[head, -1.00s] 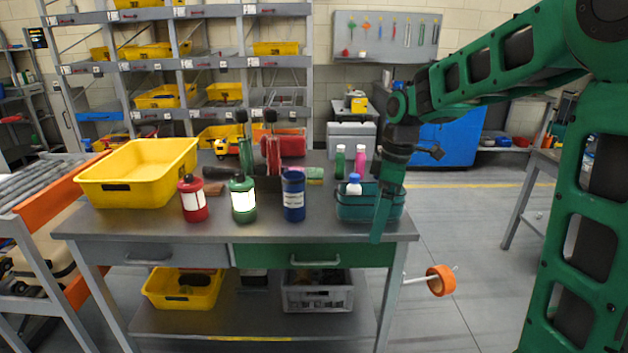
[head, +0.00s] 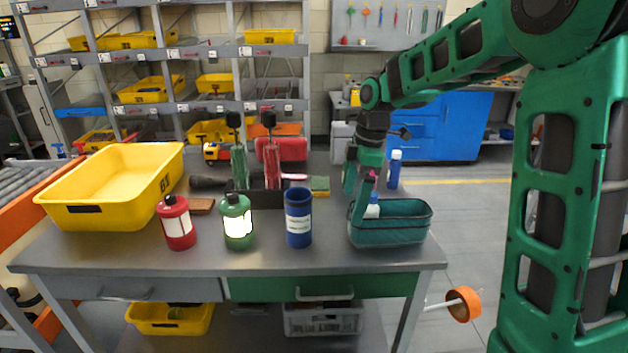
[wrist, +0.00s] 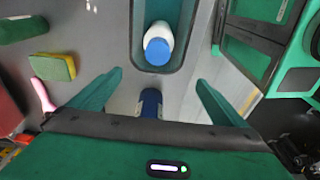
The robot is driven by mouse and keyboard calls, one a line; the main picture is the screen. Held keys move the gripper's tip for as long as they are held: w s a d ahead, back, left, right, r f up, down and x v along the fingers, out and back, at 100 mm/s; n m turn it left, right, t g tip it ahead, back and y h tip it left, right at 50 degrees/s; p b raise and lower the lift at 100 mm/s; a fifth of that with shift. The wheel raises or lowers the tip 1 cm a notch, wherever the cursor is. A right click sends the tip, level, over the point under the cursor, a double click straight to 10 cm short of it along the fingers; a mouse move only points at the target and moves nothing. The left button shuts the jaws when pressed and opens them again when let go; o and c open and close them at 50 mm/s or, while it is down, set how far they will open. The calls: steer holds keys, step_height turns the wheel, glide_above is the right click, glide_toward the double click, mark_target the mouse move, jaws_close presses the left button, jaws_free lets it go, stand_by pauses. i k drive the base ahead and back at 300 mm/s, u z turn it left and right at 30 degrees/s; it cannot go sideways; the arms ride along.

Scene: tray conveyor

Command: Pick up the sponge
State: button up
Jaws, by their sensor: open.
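The sponge (head: 319,185), green with a yellow side, lies on the grey workbench (head: 330,257), towards the back and left of the teal basket. It also shows at the left of the wrist view (wrist: 52,66), outside the fingers and apart from them. My gripper (head: 354,192) is open and empty, pointing down at the left end of the basket. In the wrist view its two green fingers (wrist: 158,82) are spread wide.
The teal basket (head: 390,240) holds a blue-capped white bottle (wrist: 157,46). A pink item (head: 295,176) lies beside the sponge. A blue bottle (head: 395,168) stands behind the basket.

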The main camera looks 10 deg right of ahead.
mark_target(319, 186)
steer(key=z, duration=0.05)
steer(key=i, duration=0.9)
steer(key=u, duration=0.05)
